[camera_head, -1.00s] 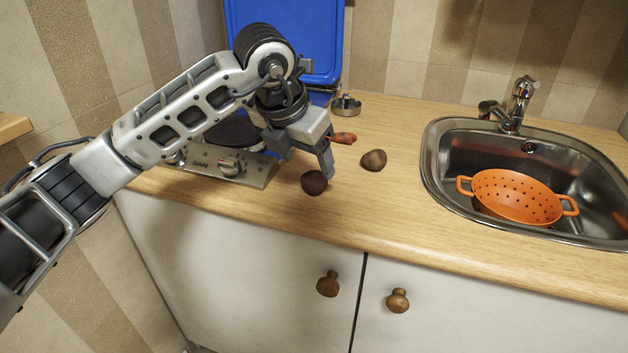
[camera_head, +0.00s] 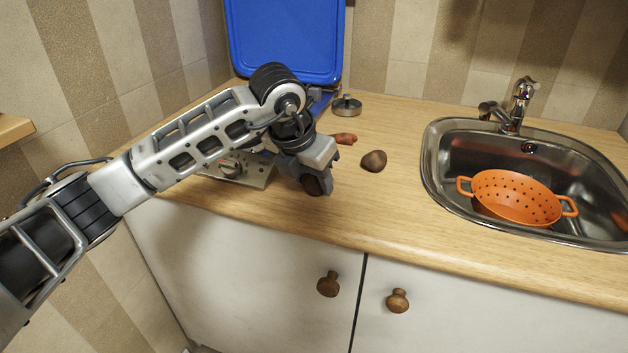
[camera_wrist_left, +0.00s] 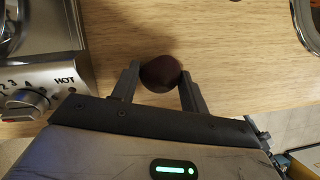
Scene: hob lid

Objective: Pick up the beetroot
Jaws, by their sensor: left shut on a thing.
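The beetroot (camera_wrist_left: 160,73) is a dark purple-brown round thing. In the wrist view it sits between the two fingertips of my left gripper (camera_wrist_left: 158,82), which is shut on it. I cannot tell whether the beetroot still touches the counter. My right gripper is not in view.
A brown round vegetable (camera_head: 373,161) and a reddish, longish one (camera_head: 344,138) lie on the wooden counter (camera_head: 400,220). The hob (camera_head: 240,170) is behind my arm, with a blue lid (camera_head: 285,40) upright. An orange colander (camera_head: 515,198) sits in the sink (camera_head: 440,175) at right.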

